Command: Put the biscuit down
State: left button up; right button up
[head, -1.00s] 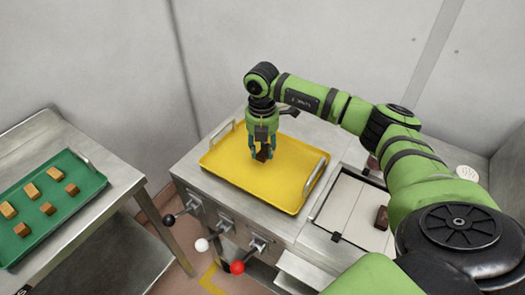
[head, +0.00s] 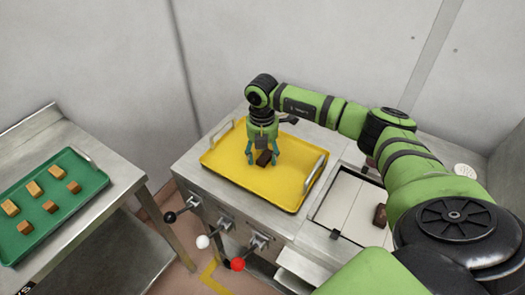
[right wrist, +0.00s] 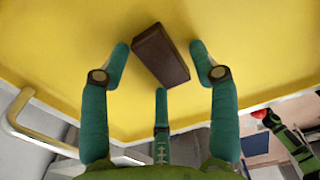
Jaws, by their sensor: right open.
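A dark brown biscuit (head: 263,158) lies on the yellow tray (head: 290,192), near its middle. My right gripper (head: 262,157) is open over it, pointing down. In the right wrist view the biscuit (right wrist: 160,55) lies between the spread teal fingers (right wrist: 160,70), with yellow surface showing between it and the fingers on each side.
A green tray (head: 85,207) with several light brown biscuits stands on the steel table at left. Black, white and red knobbed levers (head: 237,264) jut from the front of the counter.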

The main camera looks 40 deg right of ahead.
aim_at(262, 156)
jog(key=shift+r, duration=0.6)
notch_tip(262, 156, up, 11)
jog(key=b, duration=0.3)
jog(key=shift+b, duration=0.3)
jog(key=shift+r, duration=0.1)
